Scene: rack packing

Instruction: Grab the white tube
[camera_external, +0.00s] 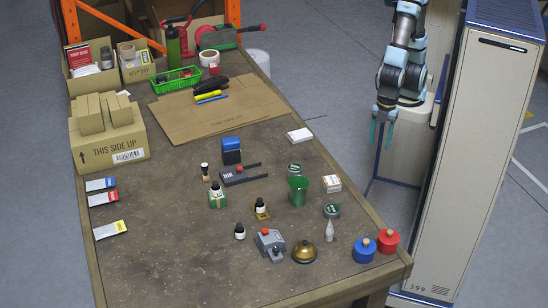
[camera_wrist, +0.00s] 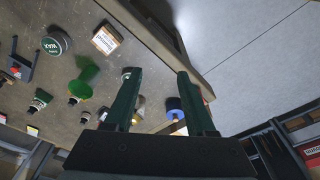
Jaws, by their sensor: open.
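A small white tube (camera_external: 329,230) with a narrow top stands upright near the front right of the table, between the brass bell and a green tin. I cannot make it out surely in the wrist view. Several flat white tubes or packets with coloured ends, blue (camera_external: 100,184), red (camera_external: 103,198) and yellow (camera_external: 110,229), lie along the left edge. My gripper (camera_external: 381,136) hangs beyond the table's right edge, pointing down, apart from everything. In the wrist view its two dark green fingers (camera_wrist: 157,76) are spread with nothing held between them.
Around the white tube are a green tin (camera_external: 331,210), a brass bell (camera_external: 305,252), a blue pot (camera_external: 364,250) and a red pot (camera_external: 387,241). A green cup (camera_external: 298,191) stands farther back. A tall cabinet (camera_external: 483,150) stands right of the table.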

